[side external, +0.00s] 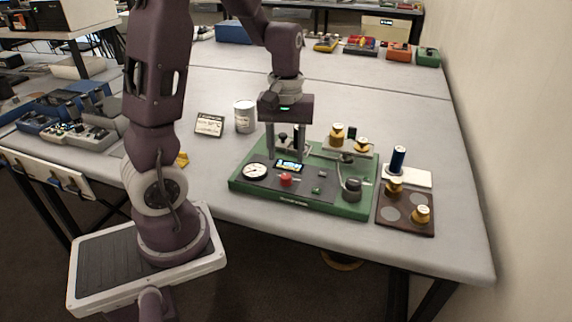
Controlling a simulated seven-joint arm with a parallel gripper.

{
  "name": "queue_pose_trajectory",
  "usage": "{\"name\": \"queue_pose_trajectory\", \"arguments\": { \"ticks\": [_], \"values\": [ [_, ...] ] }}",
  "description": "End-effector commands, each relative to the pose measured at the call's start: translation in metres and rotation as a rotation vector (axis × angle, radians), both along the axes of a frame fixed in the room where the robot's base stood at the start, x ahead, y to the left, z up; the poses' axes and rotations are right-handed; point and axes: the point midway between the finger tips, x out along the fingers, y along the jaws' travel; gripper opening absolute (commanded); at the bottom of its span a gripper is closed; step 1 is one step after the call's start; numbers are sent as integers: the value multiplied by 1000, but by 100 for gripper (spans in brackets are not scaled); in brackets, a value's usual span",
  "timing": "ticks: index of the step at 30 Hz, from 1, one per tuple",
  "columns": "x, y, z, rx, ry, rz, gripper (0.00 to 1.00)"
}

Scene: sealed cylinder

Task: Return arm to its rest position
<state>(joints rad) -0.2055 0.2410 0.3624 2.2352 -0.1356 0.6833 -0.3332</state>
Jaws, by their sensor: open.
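My gripper (287,145) points down over the back left part of a green panel board (245,187). Its two fingers are apart, with a dark-topped knob or post showing between them. I cannot tell whether the fingers touch it. The board carries a round white gauge (255,171), a small lit display (289,166), a red button (286,180) and a black knob (351,188). Brass-coloured weights (337,133) stand at its back right. My arm reaches from its base at the left, across the table, to the board.
A grey can (244,117) and a small sign card (209,124) stand behind the board to the left. A brown tray (405,226) with brass weights and a dark blue cylinder (397,160) on a white block are at the right. The table (400,90) is clear behind them.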

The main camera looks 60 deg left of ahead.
Motion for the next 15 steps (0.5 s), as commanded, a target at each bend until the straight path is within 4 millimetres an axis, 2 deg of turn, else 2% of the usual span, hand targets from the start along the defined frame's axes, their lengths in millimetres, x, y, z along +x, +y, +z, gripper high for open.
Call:
{"name": "queue_pose_trajectory", "arguments": {
  "ticks": [3,11,13,15],
  "values": [
    [0,0,10,1,-1,2,47],
    [-1,0,11,-1,-1,-1,47],
    [-1,-9,21,-3,-25,-41,47],
    [-6,-32,44,-3,-90,-151,47]
  ]
}}
